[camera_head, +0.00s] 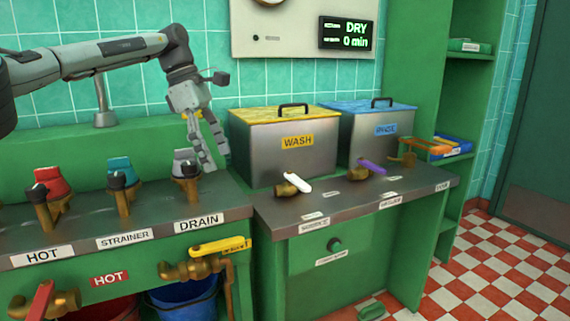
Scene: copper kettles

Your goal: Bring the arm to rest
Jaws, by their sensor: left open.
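My left arm (85,60) comes in from the left above the counter and bends down at the wrist. My left gripper (212,160) points down with its fingers apart and nothing between them. It is just right of the grey lever (185,163) at the DRAIN label and left of the WASH box (295,155). I cannot tell whether a fingertip touches the lever. My right gripper is not in view.
A red lever (52,183) and a teal lever (120,172) stand on the left counter. A box with a blue lid (365,107) stands right of WASH. White-handled (297,183) and purple-handled (372,168) valves are in front. The checkered floor (500,265) is clear at right.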

